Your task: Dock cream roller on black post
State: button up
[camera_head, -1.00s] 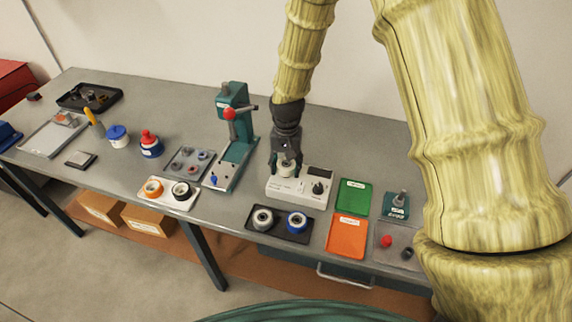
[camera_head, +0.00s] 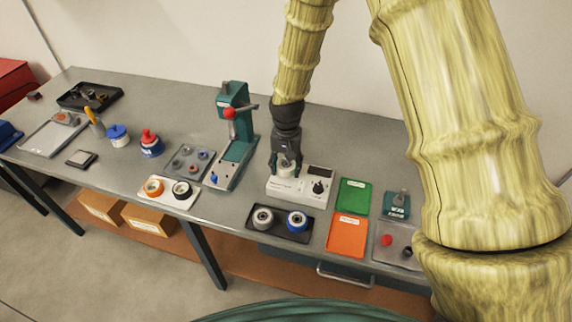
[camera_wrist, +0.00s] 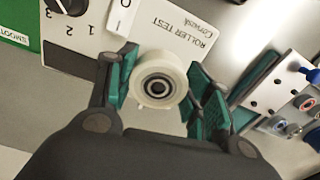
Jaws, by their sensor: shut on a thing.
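My gripper (camera_head: 286,164) points down over the left part of the white roller test box (camera_head: 312,200). It is shut on the cream roller (camera_head: 287,171), held between the fingers. In the wrist view the cream roller (camera_wrist: 158,64) shows its round end, with a dark bearing ring and a grey centre, between the teal finger pads. The box's "ROLLER TEST" print (camera_wrist: 182,38) is beside it. I cannot tell whether the roller touches the box. No black post can be made out clearly; anything under the roller is hidden.
A dark tray (camera_head: 250,226) with a grey-and-white roller and a blue roller is in front. A teal press (camera_head: 236,160) stands left of the box. Green (camera_head: 353,197) and orange (camera_head: 347,236) trays lie right.

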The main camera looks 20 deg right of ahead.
jog(key=shift+f, duration=0.4)
jog(key=o, duration=0.9)
jog(key=shift+r, duration=0.15)
notch_tip(320, 180, up, 11)
jog(key=p, duration=0.7)
dwell(0.4)
jog(key=shift+s+f, duration=0.15)
jog(key=shift+f, duration=0.05)
